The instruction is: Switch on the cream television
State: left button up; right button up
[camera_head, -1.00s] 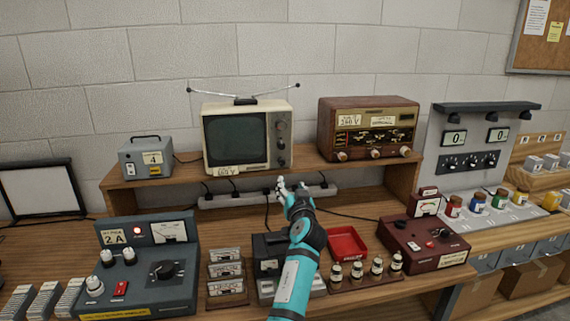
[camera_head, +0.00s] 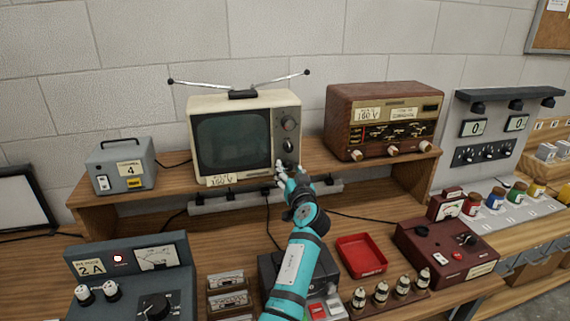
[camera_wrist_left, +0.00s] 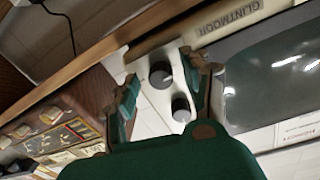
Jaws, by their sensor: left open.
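The cream television (camera_head: 243,99) stands on the wooden shelf, with a dark screen (camera_head: 233,141) and a V-shaped antenna on top. Its control panel on the right carries two dark knobs, an upper one (camera_head: 289,124) and a lower one (camera_head: 288,145). My left gripper (camera_head: 281,172) is open just in front of the television's lower right corner, below the knobs. In the left wrist view the television (camera_wrist_left: 268,90) is tilted, and both knobs, one (camera_wrist_left: 160,74) and the other (camera_wrist_left: 181,108), appear between the spread fingers. Contact cannot be told. My right gripper is out of view.
A brown radio (camera_head: 384,122) stands right of the television, a grey box labelled 4 (camera_head: 122,167) to its left. A white power strip (camera_head: 222,203) runs beneath the shelf. A red tray (camera_head: 361,256), a maroon instrument (camera_head: 445,248) and a grey supply (camera_head: 133,275) stand in front.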

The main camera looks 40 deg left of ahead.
pick_arm(q)
jog(key=shift+r, duration=0.15)
jog(key=shift+s+d+r, duration=0.1)
jog(key=shift+d, duration=0.15)
jog(key=shift+c, duration=0.7)
jog(key=shift+a, duration=0.1)
grip_shut()
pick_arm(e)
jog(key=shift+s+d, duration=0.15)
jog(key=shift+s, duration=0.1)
